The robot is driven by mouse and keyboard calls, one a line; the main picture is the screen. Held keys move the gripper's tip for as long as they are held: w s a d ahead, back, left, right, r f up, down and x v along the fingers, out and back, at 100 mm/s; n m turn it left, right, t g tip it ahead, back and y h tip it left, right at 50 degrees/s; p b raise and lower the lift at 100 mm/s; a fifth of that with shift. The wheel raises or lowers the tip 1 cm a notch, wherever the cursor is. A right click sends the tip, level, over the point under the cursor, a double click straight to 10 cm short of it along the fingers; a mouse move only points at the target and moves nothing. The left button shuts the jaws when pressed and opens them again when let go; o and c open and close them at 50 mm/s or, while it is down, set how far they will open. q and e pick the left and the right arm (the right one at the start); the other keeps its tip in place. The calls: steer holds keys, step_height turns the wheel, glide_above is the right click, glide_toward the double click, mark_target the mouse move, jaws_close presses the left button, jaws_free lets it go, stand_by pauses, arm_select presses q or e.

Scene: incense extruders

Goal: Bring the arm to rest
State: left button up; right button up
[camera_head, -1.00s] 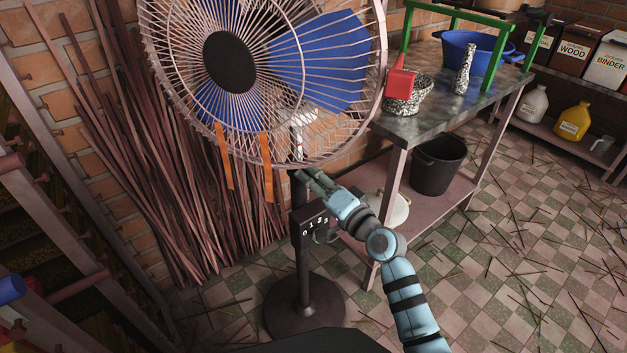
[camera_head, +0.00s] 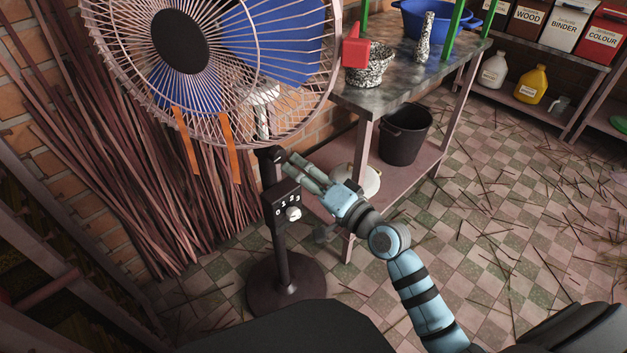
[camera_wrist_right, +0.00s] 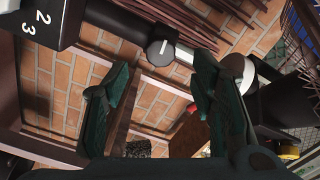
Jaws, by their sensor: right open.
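My right arm reaches up from the lower right in the head view. Its gripper (camera_head: 290,165) is beside the pole of the pedestal fan (camera_head: 283,245), just right of the dark control box (camera_head: 285,204). In the right wrist view the two dark green fingers (camera_wrist_right: 158,105) stand wide apart with nothing between them. The round knob (camera_wrist_right: 160,52) and the numbered box (camera_wrist_right: 42,28) show beyond the fingertips. I cannot tell from the head view how far the fingers are from the pole. My left gripper is not in view.
The fan cage (camera_head: 285,95) hangs above my right gripper, with orange ribbons (camera_head: 186,138). A workbench (camera_head: 385,98) with a speckled bowl (camera_head: 370,68) stands behind; a black bucket (camera_head: 404,135) is on its lower shelf. Thin sticks (camera_head: 110,160) lean at left. The tiled floor (camera_head: 450,235) at right holds scattered sticks.

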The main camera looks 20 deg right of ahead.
steer(key=v, duration=0.4)
steer(key=shift+s+d, duration=0.1)
steer(key=shift+s, duration=0.3)
steer(key=s+d+f+g+h+p, duration=0.1)
steer(key=d+f+g+h+p, duration=0.2)
steer(key=f, duration=0.4)
steer(key=s+d+f+g+h+p, duration=0.1)
steer(key=d+f+h+p, duration=0.15)
steer(key=f+p, duration=0.35)
steer(key=s+d+f+n+g+h+p, duration=0.25)
steer(key=s+f+g+p, duration=0.25)
steer(key=s+f, duration=0.85)
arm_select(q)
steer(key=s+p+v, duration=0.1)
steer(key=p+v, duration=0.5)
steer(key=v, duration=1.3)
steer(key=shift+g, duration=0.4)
arm_select(e)
steer(key=s+f+n+g, duration=0.2)
steer(key=s+n+g, duration=0.1)
steer(key=s, duration=1)
steer(key=s+f+n+g, duration=0.3)
steer(key=s, duration=1)
steer(key=shift+a, duration=0.45)
